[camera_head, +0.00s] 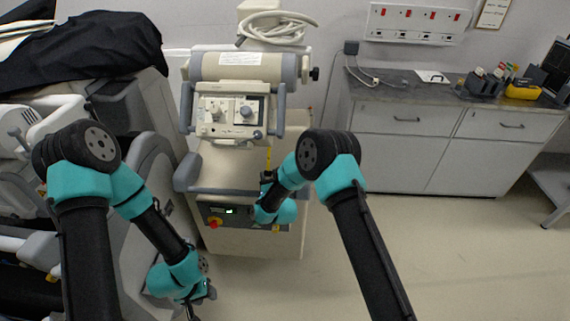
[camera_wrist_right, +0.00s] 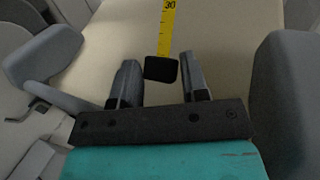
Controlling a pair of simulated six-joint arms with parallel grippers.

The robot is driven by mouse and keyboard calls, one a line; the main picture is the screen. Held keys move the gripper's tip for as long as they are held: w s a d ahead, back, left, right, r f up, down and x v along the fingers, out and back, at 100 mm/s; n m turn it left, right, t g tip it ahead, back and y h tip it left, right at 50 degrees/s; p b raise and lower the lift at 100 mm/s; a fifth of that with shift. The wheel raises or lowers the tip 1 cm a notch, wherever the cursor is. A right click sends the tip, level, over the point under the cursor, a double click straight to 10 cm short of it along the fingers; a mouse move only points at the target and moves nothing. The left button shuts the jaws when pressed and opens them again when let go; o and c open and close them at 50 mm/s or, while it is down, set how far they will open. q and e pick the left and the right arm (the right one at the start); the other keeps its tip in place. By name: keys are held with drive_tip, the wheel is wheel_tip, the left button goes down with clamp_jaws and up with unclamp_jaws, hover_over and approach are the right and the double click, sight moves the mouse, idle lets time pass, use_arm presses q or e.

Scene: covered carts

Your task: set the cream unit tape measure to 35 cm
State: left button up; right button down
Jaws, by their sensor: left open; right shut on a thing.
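The cream unit (camera_head: 240,68) stands at the back centre in the head view. Its yellow tape (camera_head: 268,158) hangs down from the right of its control panel. In the right wrist view the tape (camera_wrist_right: 168,35) shows the number 30 near the top edge and ends in a black tab (camera_wrist_right: 161,69). My right gripper (camera_wrist_right: 160,75) is shut on this black tab, which lies between its fingers; in the head view the arm mostly hides the fingers. My left gripper (camera_head: 195,308) is open and empty, low in front of the unit, partly cut off by the lower edge.
A grey-topped cabinet (camera_head: 450,135) stands at the right, with a yellow device (camera_head: 522,91) on it. Large grey machines and a black cover (camera_head: 95,50) fill the left. Grey handles flank the unit's panel. The floor (camera_head: 440,250) at right is clear.

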drive_tip(key=shift+s+d+f, duration=0.2)
drive_tip(key=shift+s+f, duration=0.1)
drive_tip(key=shift+f, duration=0.05)
drive_tip(key=c, duration=0.7)
unclamp_jaws()
drive_tip(key=shift+a+r, duration=0.1)
drive_tip(key=v, duration=1.7)
drive_tip(key=shift+s, duration=0.25)
